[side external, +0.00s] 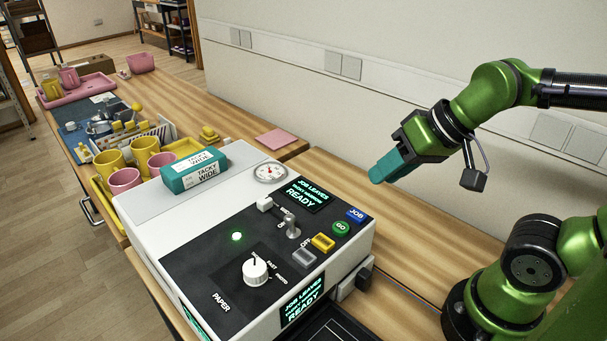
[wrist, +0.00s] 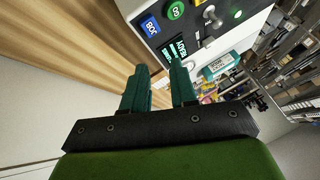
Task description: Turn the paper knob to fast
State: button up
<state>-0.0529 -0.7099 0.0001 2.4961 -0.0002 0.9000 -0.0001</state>
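The white paper knob (side external: 255,271) is on the black top panel of the press (side external: 205,240), near its front. Labels around it include FAST and PHOTO; its mark seems to point up toward a label I cannot read clearly, not toward FAST. My gripper (side external: 378,173) hangs in the air to the right of and above the press, well apart from the knob. In the wrist view its two teal fingers (wrist: 160,78) stand apart with nothing between them. The knob is not visible in the wrist view.
A teal and white TACKY WIDE box (side external: 194,171) lies on the press. A metal lever (side external: 292,228), a green GO button (side external: 341,228), a blue JOB button (side external: 356,215) and yellow (side external: 323,242) and grey buttons are on the panel. Mugs (side external: 109,163) stand behind. The wall (side external: 300,85) runs behind the table.

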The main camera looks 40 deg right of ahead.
jog(key=o, duration=0.6)
jog(key=w+a+r+n+g, duration=0.2)
jog(key=w+a, duration=0.3)
jog(key=a, duration=0.4)
jog(key=shift+r+n+g+y, duration=0.2)
jog(key=shift+n+g+y, duration=0.15)
jog(key=shift+n, duration=0.45)
notch_tip(320, 180, up, 6)
jog(key=n+g+h, duration=0.2)
jog(key=g+h, duration=0.1)
jog(key=g, duration=0.1)
send_over(254, 267)
notch_tip(254, 267, down, 16)
jog(key=shift+f, duration=0.15)
jog(key=c, duration=1)
